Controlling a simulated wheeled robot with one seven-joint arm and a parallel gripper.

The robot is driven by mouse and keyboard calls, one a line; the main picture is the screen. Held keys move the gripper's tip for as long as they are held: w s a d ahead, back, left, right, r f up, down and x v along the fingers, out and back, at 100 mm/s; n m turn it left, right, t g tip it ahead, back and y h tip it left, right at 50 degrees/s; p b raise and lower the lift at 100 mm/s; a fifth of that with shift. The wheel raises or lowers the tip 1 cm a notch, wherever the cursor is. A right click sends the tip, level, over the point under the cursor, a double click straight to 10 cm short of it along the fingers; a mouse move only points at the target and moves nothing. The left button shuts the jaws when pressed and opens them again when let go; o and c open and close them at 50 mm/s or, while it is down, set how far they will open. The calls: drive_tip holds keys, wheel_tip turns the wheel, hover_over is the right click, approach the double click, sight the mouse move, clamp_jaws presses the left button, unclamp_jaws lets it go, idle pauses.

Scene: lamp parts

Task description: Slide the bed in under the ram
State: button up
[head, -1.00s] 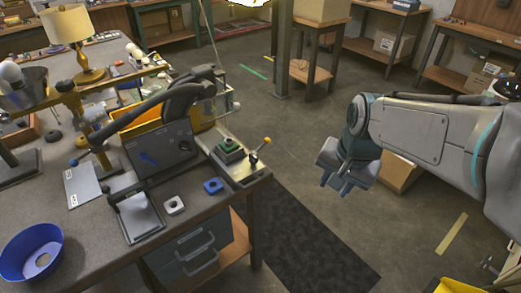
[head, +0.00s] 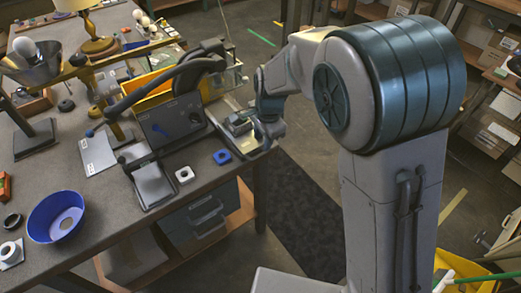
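The press stands at the near right corner of the workbench, with a pale bed plate (head: 252,146) at its front. My gripper (head: 243,124) is over this plate, at the bench edge, and covers most of it. The ball-ended handle and the green piece on the bed are hidden behind my gripper and wrist.
A blue bowl (head: 56,217) sits at the left.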

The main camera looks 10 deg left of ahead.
sight(260, 155)
drive_tip(key=f, duration=0.5)
drive_tip(key=w+a+f, duration=0.1)
drive_tip(key=f, duration=0.1)
drive_tip(key=shift+f, duration=0.15)
